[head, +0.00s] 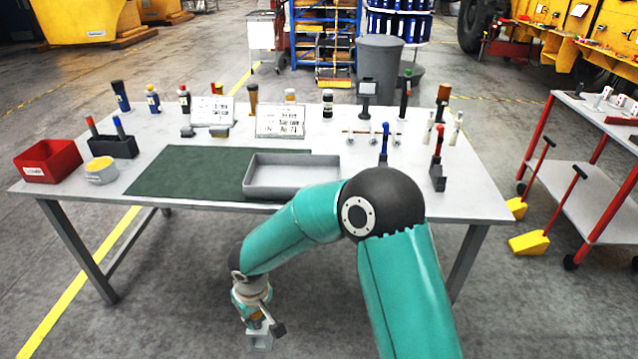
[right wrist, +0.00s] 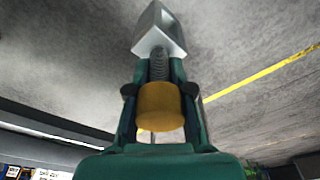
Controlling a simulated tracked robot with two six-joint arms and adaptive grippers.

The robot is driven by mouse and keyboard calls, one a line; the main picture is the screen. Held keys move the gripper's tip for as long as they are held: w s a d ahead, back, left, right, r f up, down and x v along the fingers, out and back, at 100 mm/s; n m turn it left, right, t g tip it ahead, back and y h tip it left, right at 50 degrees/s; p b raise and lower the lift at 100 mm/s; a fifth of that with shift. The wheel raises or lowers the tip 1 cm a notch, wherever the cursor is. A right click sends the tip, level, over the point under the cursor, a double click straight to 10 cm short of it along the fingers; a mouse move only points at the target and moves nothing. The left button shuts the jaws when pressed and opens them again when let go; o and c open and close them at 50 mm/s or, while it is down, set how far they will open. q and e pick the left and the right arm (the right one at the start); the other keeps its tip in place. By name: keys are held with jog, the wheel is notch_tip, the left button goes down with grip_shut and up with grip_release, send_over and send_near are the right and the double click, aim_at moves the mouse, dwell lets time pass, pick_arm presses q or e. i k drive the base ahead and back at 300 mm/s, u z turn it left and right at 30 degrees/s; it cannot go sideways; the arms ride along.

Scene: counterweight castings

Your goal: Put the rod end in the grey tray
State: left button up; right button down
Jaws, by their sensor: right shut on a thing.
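My right gripper (head: 258,318) hangs low in front of the table's near edge, below the tabletop in the picture. In the right wrist view its fingers (right wrist: 161,75) are shut on the rod end, which has a grey metal head (right wrist: 159,32), a threaded shank and an amber cylinder (right wrist: 158,107). In the head view the rod end's grey head (head: 260,340) shows under the fingers, clear of the table. The grey tray (head: 290,190) sits on the table's near middle, partly on the green mat, and looks empty. My right arm crosses just in front of it. My left gripper is out of view.
The green mat (head: 180,172) lies left of the tray. Bottles and sign cards line the back. Upright tools stand at the right. A red-framed cart (head: 590,190) is further right.

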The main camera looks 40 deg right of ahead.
aim_at(268, 181)
jog(key=z, duration=0.5)
jog(key=i, duration=1)
jog(key=z, duration=0.05)
